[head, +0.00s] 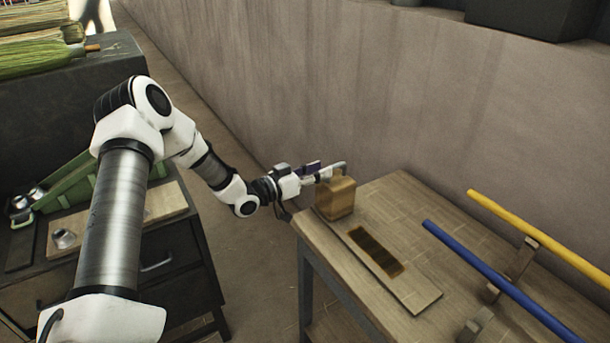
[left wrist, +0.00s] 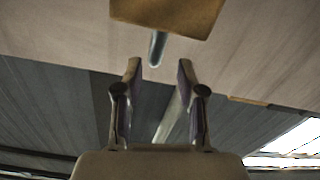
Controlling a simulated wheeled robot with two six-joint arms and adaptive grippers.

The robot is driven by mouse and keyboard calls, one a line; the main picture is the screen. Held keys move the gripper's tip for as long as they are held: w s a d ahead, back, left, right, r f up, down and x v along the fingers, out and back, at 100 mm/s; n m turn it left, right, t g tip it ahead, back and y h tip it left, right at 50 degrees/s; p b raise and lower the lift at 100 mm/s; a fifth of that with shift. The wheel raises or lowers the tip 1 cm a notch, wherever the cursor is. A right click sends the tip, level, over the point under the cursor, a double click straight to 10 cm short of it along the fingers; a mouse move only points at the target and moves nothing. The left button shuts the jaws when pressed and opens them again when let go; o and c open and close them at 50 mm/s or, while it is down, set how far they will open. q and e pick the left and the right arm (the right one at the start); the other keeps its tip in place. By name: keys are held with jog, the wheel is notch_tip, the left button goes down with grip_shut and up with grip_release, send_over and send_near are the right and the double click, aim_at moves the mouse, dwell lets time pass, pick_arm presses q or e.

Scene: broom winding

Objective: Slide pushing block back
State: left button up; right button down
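The wooden pushing block (head: 336,198) stands at the far left corner of the wooden table (head: 412,204). A bent metal handle (head: 340,168) shows at its top. My left gripper (head: 318,174) is beside the block's upper left side, by the handle. In the left wrist view, the left gripper (left wrist: 160,68) has its two fingers apart with nothing gripped. There the block (left wrist: 168,15) is at the top edge, and the rounded grey handle end (left wrist: 157,48) lies just beyond the gap between the fingertips. My right gripper is not in view.
A board with a dark rectangular slot (head: 376,251) lies in front of the block. A blue pole (head: 490,273) and a yellow pole (head: 535,234) rest on supports at right. A dark drawer cabinet (head: 170,262) stands at left. A wall runs behind the table.

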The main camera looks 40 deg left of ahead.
pick_arm(q)
jog(key=v, duration=0.5)
jog(key=shift+s, duration=0.2)
jog(key=shift+s+a, duration=0.1)
